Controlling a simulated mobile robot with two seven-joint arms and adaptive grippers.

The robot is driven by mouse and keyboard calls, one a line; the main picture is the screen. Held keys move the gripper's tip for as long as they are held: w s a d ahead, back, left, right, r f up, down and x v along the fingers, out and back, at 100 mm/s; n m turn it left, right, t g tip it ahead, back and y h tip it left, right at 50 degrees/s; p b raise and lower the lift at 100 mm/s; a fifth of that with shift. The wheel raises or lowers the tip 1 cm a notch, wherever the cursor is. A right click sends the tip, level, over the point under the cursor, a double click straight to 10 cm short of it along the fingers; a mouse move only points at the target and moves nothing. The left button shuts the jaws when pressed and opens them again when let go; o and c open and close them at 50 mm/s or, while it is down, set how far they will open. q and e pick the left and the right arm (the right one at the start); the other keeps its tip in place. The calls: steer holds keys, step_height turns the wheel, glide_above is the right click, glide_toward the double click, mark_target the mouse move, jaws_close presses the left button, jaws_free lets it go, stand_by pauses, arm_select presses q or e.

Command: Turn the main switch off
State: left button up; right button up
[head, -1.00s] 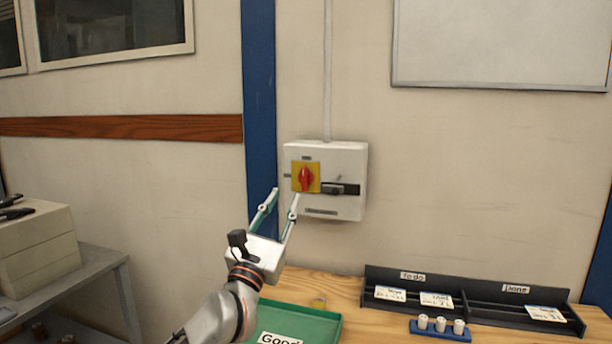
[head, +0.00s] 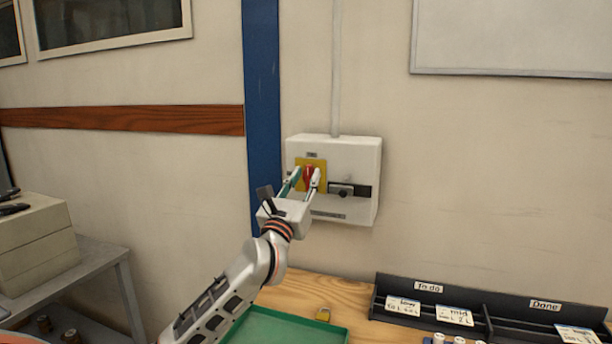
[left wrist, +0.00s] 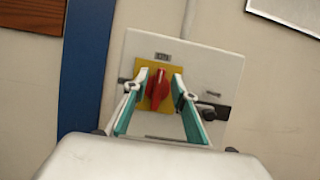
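The main switch is a red rotary knob (head: 309,175) on a yellow plate (head: 318,162), mounted on a white wall box (head: 355,155). In the left wrist view the red knob (left wrist: 157,88) stands roughly upright, slightly tilted, on the yellow plate (left wrist: 142,65). My left gripper (head: 303,177) is at the knob, with one finger on each side of it. In the left wrist view, its fingertips (left wrist: 158,85) flank the knob with a small gap visible, so it looks open. My right gripper is not in view.
A black lever (head: 350,190) sits on the box right of the knob. A grey shelf with boxes (head: 35,240) stands left.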

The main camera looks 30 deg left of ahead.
arm_select(q)
steer(key=shift+w+r, duration=0.15)
steer(key=shift+w, duration=0.25)
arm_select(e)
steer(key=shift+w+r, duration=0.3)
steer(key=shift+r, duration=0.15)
arm_select(q)
jaws_close()
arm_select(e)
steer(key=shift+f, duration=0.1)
